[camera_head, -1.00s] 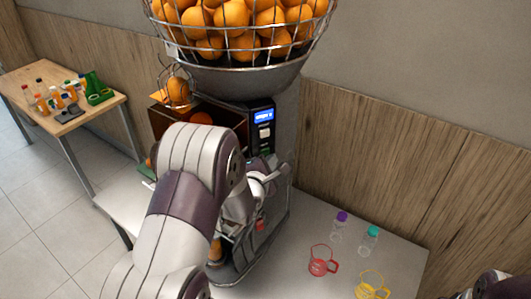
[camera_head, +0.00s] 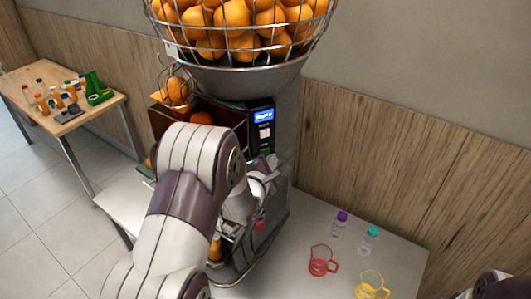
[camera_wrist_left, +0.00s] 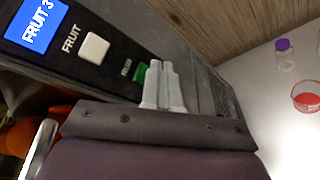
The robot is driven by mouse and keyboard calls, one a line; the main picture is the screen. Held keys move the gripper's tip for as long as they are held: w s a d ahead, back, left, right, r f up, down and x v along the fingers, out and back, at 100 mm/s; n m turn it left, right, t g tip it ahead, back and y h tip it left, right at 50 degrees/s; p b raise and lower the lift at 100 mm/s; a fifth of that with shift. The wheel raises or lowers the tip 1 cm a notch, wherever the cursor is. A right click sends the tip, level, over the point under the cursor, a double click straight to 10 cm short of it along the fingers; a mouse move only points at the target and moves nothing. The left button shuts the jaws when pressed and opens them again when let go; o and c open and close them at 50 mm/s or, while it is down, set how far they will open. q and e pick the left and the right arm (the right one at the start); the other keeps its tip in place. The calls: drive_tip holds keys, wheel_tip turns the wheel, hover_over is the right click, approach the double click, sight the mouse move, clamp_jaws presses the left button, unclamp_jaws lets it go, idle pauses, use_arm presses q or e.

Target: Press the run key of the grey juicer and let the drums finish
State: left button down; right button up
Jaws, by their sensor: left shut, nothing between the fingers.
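The grey juicer (camera_head: 285,120) stands on a white table against the wall, with a wire basket of oranges (camera_head: 235,15) on top. Its blue display (camera_wrist_left: 38,20) reads "FRUIT 3" in the left wrist view. Below the display are a white key (camera_wrist_left: 94,48) marked FRUIT and the green run key (camera_wrist_left: 142,73), partly hidden by my fingers. My left gripper (camera_wrist_left: 162,68) is shut and empty, its fingertips right at the green key; I cannot tell whether they touch it. It also shows in the head view (camera_head: 268,164). My right gripper is out of view.
A red cup (camera_head: 320,262), a yellow cup (camera_head: 371,286) and two capped bottles (camera_head: 339,226) (camera_head: 368,242) stand on the white table right of the juicer. A wooden side table (camera_head: 95,118) with several small items is at the left.

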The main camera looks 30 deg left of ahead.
use_arm(q)
drive_tip(key=shift+a, duration=0.1)
drive_tip(key=shift+w+a, duration=0.25)
drive_tip(key=shift+w+a, duration=0.3)
drive_tip(key=shift+a, duration=0.05)
idle(1.0)
drive_tip(key=shift+s+d+b, duration=0.1)
drive_tip(key=shift+d+b, duration=0.05)
drive_tip(key=shift+b, duration=0.15)
drive_tip(key=shift+s+d, duration=0.45)
drive_tip(key=shift+d, duration=0.1)
drive_tip(key=shift+s+d, duration=0.8)
drive_tip(key=shift+d, duration=0.2)
drive_tip(key=shift+s+d, duration=0.75)
drive_tip(key=shift+d, duration=0.2)
